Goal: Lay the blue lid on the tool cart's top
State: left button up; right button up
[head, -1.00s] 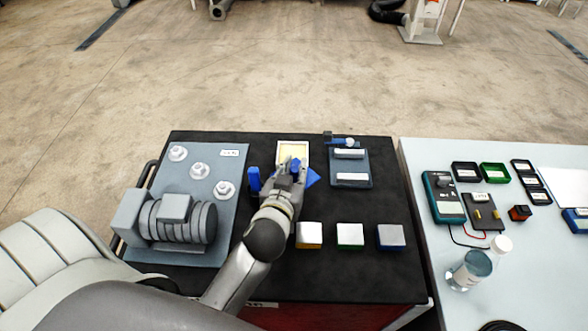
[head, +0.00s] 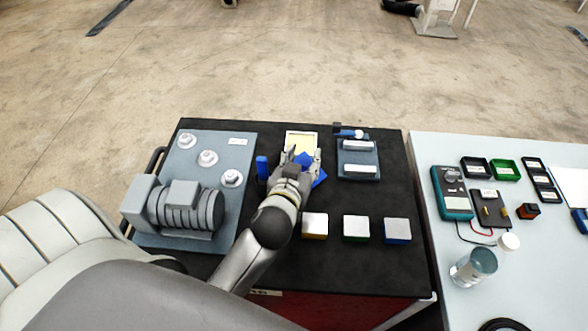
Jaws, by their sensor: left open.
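The blue lid (head: 320,178) shows in the head view at the middle of the tool cart's black top (head: 340,195). It sits at an angle, partly covered by my left gripper. It appears to lie on the top or just over it; I cannot tell contact for certain. My left gripper (head: 304,155) is open above the lid, its fingers spread, with blue showing between them. The lid's near side is hidden under the gripper. My right gripper is not in view.
An open cream box (head: 301,139) stands just beyond the gripper, with a blue upright piece (head: 262,167) to the left. Three silver-topped blocks (head: 356,228) line the front right. A grey motor plate (head: 206,150) fills the left. A pale table (head: 440,148) stands right.

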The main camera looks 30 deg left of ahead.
pick_arm(q)
jog(key=v, duration=1.2)
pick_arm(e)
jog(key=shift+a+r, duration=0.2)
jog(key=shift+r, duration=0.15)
